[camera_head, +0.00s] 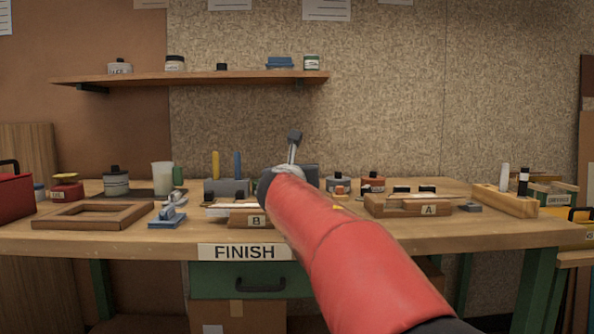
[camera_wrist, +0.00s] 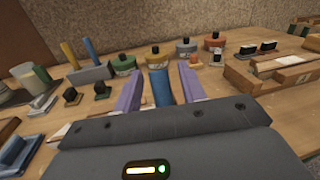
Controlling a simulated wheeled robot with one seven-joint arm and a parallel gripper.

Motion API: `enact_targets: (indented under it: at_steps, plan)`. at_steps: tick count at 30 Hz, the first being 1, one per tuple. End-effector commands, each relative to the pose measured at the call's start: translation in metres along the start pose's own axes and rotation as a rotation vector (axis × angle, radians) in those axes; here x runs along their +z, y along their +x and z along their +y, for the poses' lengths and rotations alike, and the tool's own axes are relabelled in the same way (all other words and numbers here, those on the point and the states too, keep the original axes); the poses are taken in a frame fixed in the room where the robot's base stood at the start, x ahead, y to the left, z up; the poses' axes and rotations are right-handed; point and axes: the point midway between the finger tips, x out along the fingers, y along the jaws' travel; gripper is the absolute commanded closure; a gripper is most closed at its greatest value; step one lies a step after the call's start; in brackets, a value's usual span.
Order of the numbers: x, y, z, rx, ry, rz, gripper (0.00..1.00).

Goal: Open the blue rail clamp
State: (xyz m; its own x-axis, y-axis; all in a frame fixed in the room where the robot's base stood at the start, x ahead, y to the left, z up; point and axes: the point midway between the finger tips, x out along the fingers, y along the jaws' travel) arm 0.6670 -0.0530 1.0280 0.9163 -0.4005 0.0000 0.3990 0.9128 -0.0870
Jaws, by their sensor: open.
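In the wrist view my gripper (camera_wrist: 157,76) has its two purple fingers apart. A plain blue upright piece (camera_wrist: 161,90) shows between them; its lower end is hidden by my gripper's grey body, and I cannot tell whether a finger touches it. It is probably the blue clamp's lever. In the head view my red arm covers the fingers and this piece. Another blue lever (camera_head: 238,165) stands beside a yellow lever (camera_head: 215,164) on grey blocks, left of my arm. A blue-based metal tool (camera_head: 168,216) sits near the front edge.
Wooden block B (camera_head: 251,219) lies just left of my arm, and block A (camera_head: 412,206) lies to the right. A wooden frame (camera_head: 92,215) is at left. Several jars stand behind, including a red-orange one (camera_wrist: 215,42). Bare bench top shows front right (camera_head: 490,232).

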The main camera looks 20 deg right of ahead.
Motion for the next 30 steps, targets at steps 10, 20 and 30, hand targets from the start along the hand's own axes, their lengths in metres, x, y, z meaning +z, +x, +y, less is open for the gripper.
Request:
enact_targets:
  at_steps: [10,20,30]
  plan:
    - [0.0,0.0,-0.0003,-0.001,0.001,0.0,0.78]
    - [-0.0001,-0.0001,-0.0002,-0.001,0.002,0.0,1.0]
    - [-0.0036,-0.0018,0.0074,-0.004,0.009,-0.041,1.0]
